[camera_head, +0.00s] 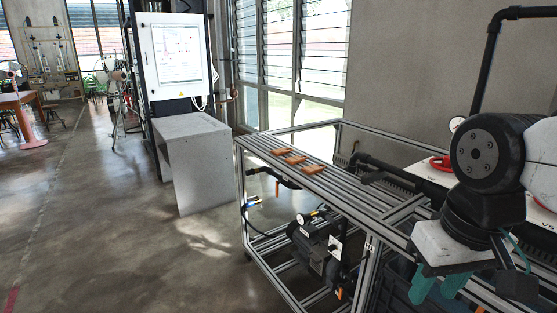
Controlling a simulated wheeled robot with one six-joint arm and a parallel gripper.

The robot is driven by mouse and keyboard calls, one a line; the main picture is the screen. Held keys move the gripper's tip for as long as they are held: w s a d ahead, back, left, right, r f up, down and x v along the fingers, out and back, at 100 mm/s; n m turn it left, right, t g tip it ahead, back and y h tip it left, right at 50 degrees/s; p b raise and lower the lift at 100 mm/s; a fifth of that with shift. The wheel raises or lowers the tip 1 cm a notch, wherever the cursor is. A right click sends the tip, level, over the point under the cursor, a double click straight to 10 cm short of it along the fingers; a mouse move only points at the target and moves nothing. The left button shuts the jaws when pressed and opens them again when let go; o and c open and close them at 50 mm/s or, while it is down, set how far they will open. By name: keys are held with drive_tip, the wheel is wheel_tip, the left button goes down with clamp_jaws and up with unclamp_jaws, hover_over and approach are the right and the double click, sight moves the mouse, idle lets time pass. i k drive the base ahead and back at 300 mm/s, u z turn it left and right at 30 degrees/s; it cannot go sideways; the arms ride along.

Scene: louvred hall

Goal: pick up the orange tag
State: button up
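Three small orange-brown pieces lie on the slatted metal top of the frame bench: one (283,151) at the back left, one (296,160) in the middle, and one (314,169) nearest to me. They are too small to tell which is the orange tag. My gripper (435,290) is at the lower right with its teal fingers pointing down. The fingers are apart and nothing shows between them. It is well to the right of the orange pieces and nearer to me.
The metal frame bench (243,160) carries pipes and a dark pump (312,243) below its top. A small orange part (277,188) hangs under its left end. A grey box (190,170) and a white cabinet (178,60) stand behind. The floor (110,240) at left is clear.

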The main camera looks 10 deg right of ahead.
sight(312, 169)
drive_tip(key=u, duration=0.5)
drive_tip(key=k, duration=1.15)
drive_tip(key=u, duration=0.75)
drive_tip(key=i, duration=3.2)
drive_tip(key=z, duration=0.55)
drive_tip(key=i, duration=1.3)
drive_tip(key=z, duration=1.65)
drive_tip(key=i, duration=0.85)
drive_tip(key=z, duration=1.1)
drive_tip(key=i, duration=0.25)
drive_tip(key=z, duration=0.5)
